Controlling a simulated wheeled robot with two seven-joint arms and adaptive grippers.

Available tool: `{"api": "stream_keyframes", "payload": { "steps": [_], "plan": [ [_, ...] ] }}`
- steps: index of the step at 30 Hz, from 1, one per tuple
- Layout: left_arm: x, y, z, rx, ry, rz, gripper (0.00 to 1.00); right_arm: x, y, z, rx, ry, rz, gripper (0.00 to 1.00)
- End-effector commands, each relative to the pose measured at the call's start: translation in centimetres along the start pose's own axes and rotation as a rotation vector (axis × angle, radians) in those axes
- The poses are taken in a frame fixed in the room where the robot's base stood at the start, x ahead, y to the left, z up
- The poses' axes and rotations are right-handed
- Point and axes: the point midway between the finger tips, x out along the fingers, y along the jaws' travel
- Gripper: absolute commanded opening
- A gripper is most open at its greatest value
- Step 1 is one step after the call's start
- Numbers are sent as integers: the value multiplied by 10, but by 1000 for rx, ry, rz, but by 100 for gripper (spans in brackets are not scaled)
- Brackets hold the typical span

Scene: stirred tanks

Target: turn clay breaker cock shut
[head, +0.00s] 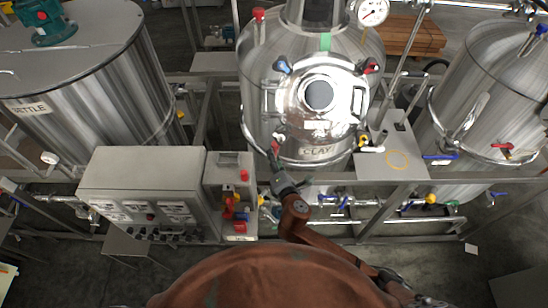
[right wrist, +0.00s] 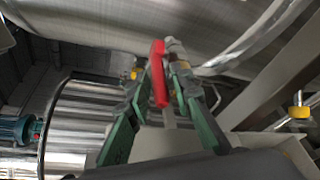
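The steel CLAY tank (head: 255,95) stands at the centre of the head view, with a round hatch and a CLAY label. A red lever handle (head: 276,147) shows low on the tank's left front. My right gripper (head: 279,166) reaches up to this handle from below. In the right wrist view the red handle (right wrist: 159,75) lies between the fingertips of my right gripper (right wrist: 164,80). The green and grey fingers flank it closely, with a metal fitting just behind. Whether both fingers press on the handle cannot be told. My left gripper is not in view.
A grey control box (head: 140,185) is left of my right arm. Pipes and blue-handled valves (head: 340,203) run along the frame below the CLAY tank.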

Motion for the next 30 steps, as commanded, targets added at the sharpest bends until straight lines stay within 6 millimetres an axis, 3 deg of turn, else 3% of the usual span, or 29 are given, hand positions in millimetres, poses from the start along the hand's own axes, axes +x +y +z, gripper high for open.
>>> {"api": "stream_keyframes", "payload": {
  "steps": [8,30],
  "plan": [
    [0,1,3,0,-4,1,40,0,0,0,0,0,0,0],
    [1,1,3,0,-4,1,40,3,2,-5,19,-64,-41,0]
  ]
}}
